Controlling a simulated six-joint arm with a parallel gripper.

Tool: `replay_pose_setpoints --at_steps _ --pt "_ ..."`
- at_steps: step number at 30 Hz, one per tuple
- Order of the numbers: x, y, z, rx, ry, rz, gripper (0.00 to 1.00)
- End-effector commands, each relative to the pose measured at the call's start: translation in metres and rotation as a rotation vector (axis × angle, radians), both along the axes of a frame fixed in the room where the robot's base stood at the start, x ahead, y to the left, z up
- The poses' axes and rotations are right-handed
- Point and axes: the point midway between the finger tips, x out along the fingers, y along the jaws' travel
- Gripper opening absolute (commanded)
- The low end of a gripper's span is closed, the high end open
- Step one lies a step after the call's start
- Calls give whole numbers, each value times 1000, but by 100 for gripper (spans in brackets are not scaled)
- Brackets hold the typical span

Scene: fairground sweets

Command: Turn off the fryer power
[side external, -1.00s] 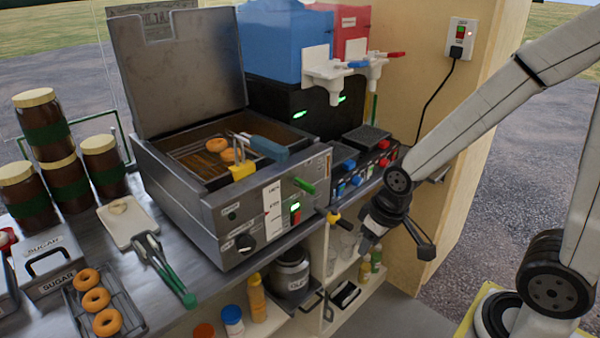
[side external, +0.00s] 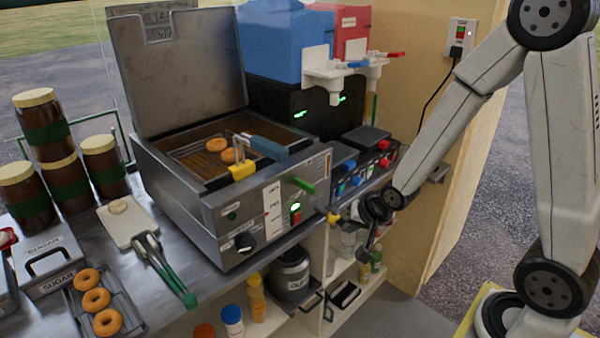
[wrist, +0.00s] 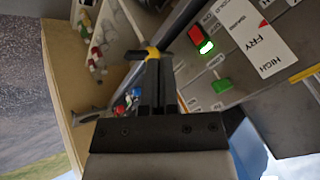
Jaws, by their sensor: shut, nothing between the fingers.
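The fryer (side external: 215,232) stands on the counter with its lid raised and doughnuts in the oil. Its front panel carries a rocker switch (side external: 295,213), red on one half and glowing green on the other, below a green lever (side external: 304,185). In the wrist view the lit switch (wrist: 201,40) and the green lever (wrist: 222,86) lie to the right of my fingers. My gripper (side external: 346,213) is shut and empty, just right of the panel. In the wrist view its fingertips (wrist: 153,62) overlap a yellow-and-black handle (wrist: 150,52); I cannot tell whether they touch.
A black knob (side external: 244,242) sits low on the panel. A control box with coloured knobs (side external: 357,180) stands right of the fryer. A wall socket (side external: 460,38) with a red-and-green switch and a plug is on the wooden panel. Tongs (side external: 165,268) lie on the counter at left.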

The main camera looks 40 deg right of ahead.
Motion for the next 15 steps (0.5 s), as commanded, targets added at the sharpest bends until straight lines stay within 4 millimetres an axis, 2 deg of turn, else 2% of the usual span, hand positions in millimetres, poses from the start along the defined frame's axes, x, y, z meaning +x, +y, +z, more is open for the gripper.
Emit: replay_pose_setpoints --at_steps 15 --pt "31 -18 -16 357 -225 -387 0"
